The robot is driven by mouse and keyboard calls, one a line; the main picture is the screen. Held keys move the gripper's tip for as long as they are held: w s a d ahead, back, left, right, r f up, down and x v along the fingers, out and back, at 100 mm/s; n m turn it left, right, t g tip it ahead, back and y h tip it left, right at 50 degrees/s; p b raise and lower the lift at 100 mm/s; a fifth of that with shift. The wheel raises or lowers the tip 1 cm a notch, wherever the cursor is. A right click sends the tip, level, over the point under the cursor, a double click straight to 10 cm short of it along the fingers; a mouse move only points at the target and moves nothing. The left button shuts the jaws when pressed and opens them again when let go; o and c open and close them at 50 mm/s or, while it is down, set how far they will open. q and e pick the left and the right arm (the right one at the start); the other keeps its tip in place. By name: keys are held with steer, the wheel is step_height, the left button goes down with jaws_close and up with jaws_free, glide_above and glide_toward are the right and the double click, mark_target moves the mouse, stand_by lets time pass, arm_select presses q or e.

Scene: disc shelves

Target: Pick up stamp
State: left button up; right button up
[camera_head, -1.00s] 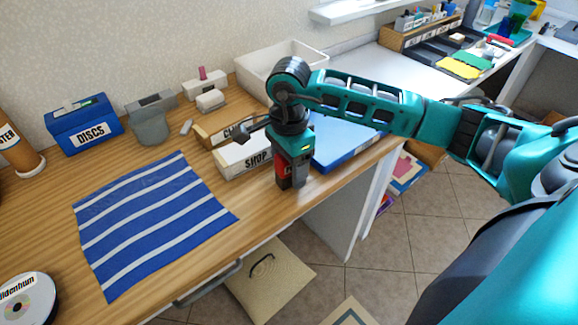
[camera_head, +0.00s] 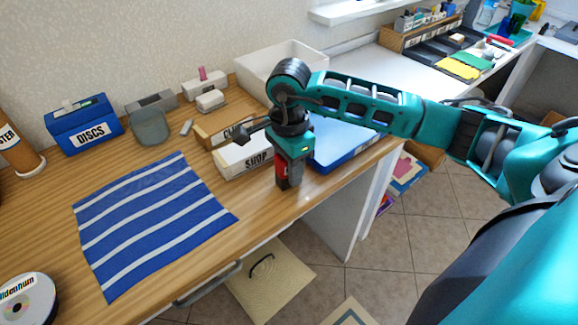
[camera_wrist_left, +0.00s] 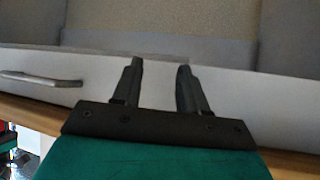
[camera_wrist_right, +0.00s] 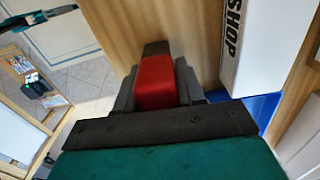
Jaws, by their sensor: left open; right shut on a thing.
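The stamp, a red block with a dark end, is between the fingers of my right gripper (camera_wrist_right: 155,90) in the right wrist view, where its red part (camera_wrist_right: 154,80) shows well. In the head view my right gripper (camera_head: 289,178) points down near the front edge of the wooden desk and is shut on the stamp (camera_head: 281,166). Only a red strip of it shows there. I cannot tell whether the stamp touches the desk. My left gripper (camera_wrist_left: 158,85) is open and empty in front of a pale drawer front in the left wrist view; the head view does not show it.
A white box marked SHOP (camera_head: 243,159) and a blue tray (camera_head: 338,150) lie close to my right gripper. A striped blue cloth (camera_head: 150,222) covers the desk's middle. A blue DISCS box (camera_head: 84,124) and a white bin (camera_head: 283,62) stand at the back.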

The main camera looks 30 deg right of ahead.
steer(key=shift+r, duration=0.5)
step_height(320, 180, up, 19)
steer(key=p, duration=0.2)
